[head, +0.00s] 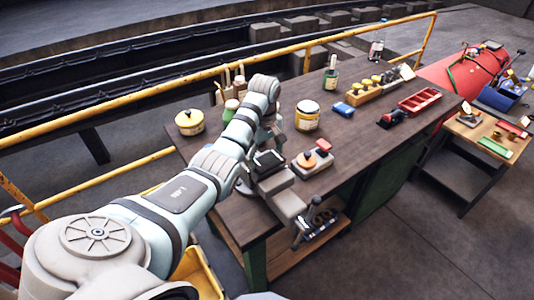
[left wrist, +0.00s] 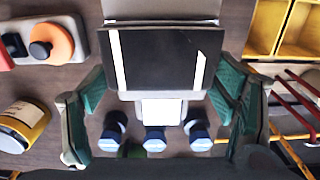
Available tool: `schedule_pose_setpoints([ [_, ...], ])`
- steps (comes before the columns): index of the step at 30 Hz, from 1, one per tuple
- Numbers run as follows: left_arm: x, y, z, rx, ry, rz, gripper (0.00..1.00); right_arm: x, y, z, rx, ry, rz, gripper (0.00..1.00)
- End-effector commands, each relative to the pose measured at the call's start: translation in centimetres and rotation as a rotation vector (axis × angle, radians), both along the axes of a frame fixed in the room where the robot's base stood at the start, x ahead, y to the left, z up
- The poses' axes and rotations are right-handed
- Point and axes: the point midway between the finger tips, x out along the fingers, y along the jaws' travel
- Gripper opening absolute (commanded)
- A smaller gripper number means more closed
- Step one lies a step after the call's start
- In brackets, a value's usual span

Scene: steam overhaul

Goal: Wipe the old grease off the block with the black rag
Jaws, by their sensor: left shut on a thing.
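My left gripper (head: 268,143) is over the vise at the near edge of the workbench. Two pale stripes show on that piece. The block is not clearly seen; the rag and gripper cover that spot, and I cannot tell whether grease shows. My right gripper is not in view.
Right of the vise is a tray with an orange knob (head: 307,159) and a red part. A yellow jar (head: 307,116) stands behind it. A yellow-lidded tin (head: 189,122) stands at the left. A red tray (head: 420,101) lies farther right. Yellow rails run behind.

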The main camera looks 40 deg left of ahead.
Motion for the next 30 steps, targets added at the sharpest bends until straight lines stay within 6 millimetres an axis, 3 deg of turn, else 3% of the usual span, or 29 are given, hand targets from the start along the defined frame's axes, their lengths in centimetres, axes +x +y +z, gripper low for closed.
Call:
schedule_pose_setpoints([
  [8, -1.6, 0.5, -0.1, 0.001, 0.002, 0.001, 0.56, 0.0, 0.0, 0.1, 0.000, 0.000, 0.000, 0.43],
  [22, 1.4, -0.4, -0.1, 0.000, 0.002, 0.000, 0.56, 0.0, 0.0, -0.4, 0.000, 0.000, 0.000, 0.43],
  [30, -0.8, 0.4, 0.0, 0.002, 0.002, 0.001, 0.56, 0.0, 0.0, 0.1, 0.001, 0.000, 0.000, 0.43],
])
